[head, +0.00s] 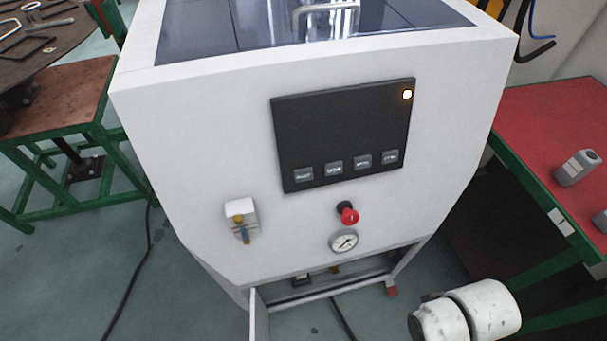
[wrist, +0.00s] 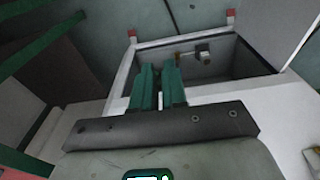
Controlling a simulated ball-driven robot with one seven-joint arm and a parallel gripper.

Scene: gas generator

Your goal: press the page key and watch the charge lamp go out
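The black control panel (head: 340,125) is on the front of the white generator cabinet (head: 190,130). A small lamp (head: 407,95) glows yellow-white at the panel's upper right; no lamp label is readable. A row of small grey keys (head: 333,168) runs along the panel's lower edge. Their labels are too blurred to tell which is the page key. My gripper (wrist: 160,68) has two green fingers close together, with a narrow gap and nothing seen between them. In the wrist view it points towards the cabinet's open lower bay, away from the keys. It is outside the head view.
Below the panel are a red knob (head: 348,214), a round gauge (head: 344,241) and a small white-and-brass fitting (head: 241,220). A red-topped bench (head: 540,125) stands at right, a green-framed table (head: 60,95) at left. My white arm link shows at lower right.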

